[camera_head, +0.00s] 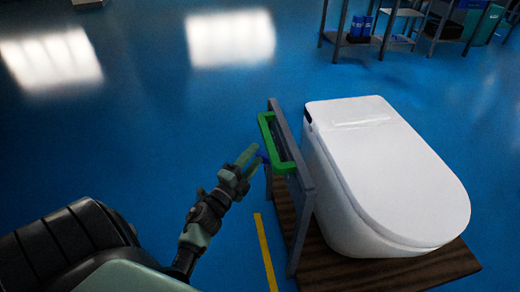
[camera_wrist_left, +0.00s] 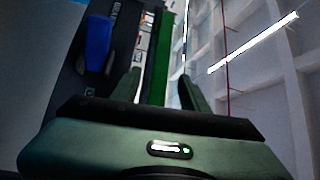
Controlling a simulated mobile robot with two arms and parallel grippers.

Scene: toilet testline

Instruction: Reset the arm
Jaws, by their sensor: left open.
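My left arm comes in from the lower left in the head view. My left gripper (camera_head: 252,161) is open and empty, close to the left side of a green-framed device (camera_head: 267,145) on a grey upright panel. I cannot tell whether a fingertip touches it. In the left wrist view the two fingers of my left gripper (camera_wrist_left: 160,85) are apart, with a green bar (camera_wrist_left: 164,60) showing beyond and between them. My right gripper is in neither view.
A white toilet (camera_head: 380,170) with its lid shut stands on a brown wooden base (camera_head: 400,272), right beside the grey panel (camera_head: 300,205). Metal shelves (camera_head: 385,40) stand at the back right. The blue floor (camera_head: 130,130) at the left is clear, with a yellow line (camera_head: 265,250) near the base.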

